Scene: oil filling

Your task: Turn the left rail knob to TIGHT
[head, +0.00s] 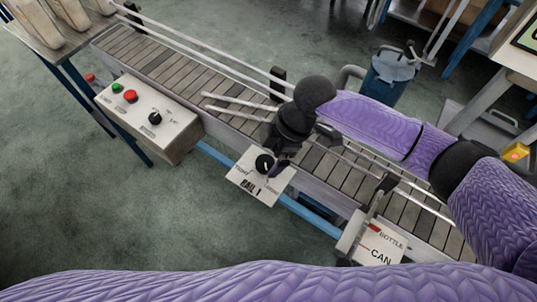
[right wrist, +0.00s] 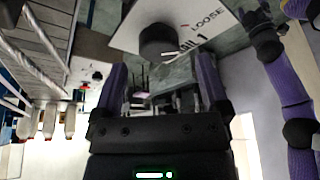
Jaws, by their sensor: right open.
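The left rail knob (head: 264,163) is a round black knob on a white plate (head: 246,184) marked RAIL 1, at the conveyor's near side. The plate has small end labels; LOOSE is readable in the right wrist view. My right gripper (head: 275,162) is at the knob, pointing down at the plate and partly covering its right side. In the right wrist view, my open purple fingers (right wrist: 161,66) have the knob (right wrist: 157,40) roughly centred just beyond their tips. Contact cannot be told, nor can the knob's exact setting. My left gripper is out of view.
The slatted conveyor (head: 160,62) runs diagonally, with metal guide rails above it. A control box (head: 165,138) with green and red buttons and a black knob stands to the left. A BOTTLE/CAN plate (head: 380,246) is lower right. A blue bin (head: 388,78) stands behind.

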